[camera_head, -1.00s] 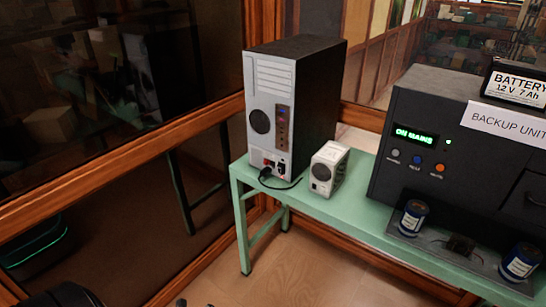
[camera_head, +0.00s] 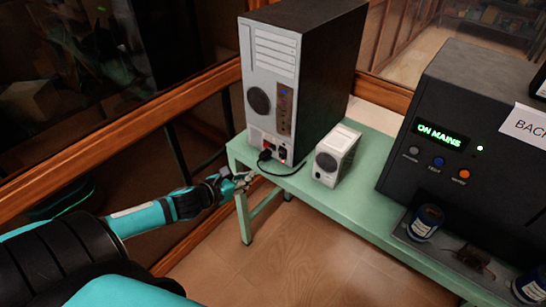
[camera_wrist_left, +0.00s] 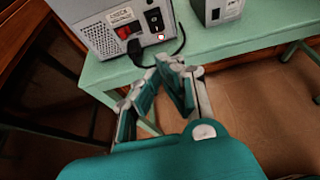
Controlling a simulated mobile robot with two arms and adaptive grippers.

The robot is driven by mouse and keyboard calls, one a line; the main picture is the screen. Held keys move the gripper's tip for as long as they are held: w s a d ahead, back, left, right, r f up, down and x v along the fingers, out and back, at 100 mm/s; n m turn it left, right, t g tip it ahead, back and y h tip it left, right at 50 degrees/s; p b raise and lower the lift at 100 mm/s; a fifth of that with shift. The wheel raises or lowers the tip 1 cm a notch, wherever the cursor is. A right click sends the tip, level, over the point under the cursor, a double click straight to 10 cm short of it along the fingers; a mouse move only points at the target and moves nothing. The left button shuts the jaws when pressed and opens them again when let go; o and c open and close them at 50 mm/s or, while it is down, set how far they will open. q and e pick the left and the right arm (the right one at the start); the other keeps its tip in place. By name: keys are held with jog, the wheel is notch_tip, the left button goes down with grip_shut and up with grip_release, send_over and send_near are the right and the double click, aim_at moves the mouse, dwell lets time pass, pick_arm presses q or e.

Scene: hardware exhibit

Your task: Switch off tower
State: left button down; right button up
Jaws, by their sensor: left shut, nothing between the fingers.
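The tower (camera_head: 268,75) stands upright on the green table, a black case with a silver panel facing me. Low on that panel are a red switch (camera_wrist_left: 123,32) and a black rocker switch (camera_wrist_left: 155,20), with a black cable plugged in between. A small light glows below the black switch in the left wrist view. My left gripper (camera_head: 245,179) is at the table's left front corner, below and in front of the panel, apart from the tower. In the left wrist view its fingers (camera_wrist_left: 172,66) are shut and empty, pointing toward the panel. My right gripper is not in view.
A small white box (camera_head: 335,157) stands right of the tower on the green table (camera_head: 330,205). A dark backup unit (camera_head: 455,130) with a lit "ON MAINS" display and blue cans (camera_head: 425,222) stands further right. A wood-framed glass partition runs along the left.

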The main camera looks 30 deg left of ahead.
pick_arm(q)
jog(key=p, duration=0.1)
send_near(282, 156)
notch_tip(282, 156, down, 4)
jog(key=w, duration=0.1)
jog(key=shift+w+a+r+p, duration=0.1)
jog(key=shift+w+r+p, duration=0.1)
jog(key=shift+w, duration=0.5)
jog(key=shift+w+d+r+p, duration=0.1)
jog(key=shift+w+p, duration=0.15)
jog(key=shift+w, duration=0.45)
jog(key=shift+w+a+r+p, duration=0.1)
jog(key=shift+w+r+p, duration=0.1)
jog(key=shift+w, duration=0.5)
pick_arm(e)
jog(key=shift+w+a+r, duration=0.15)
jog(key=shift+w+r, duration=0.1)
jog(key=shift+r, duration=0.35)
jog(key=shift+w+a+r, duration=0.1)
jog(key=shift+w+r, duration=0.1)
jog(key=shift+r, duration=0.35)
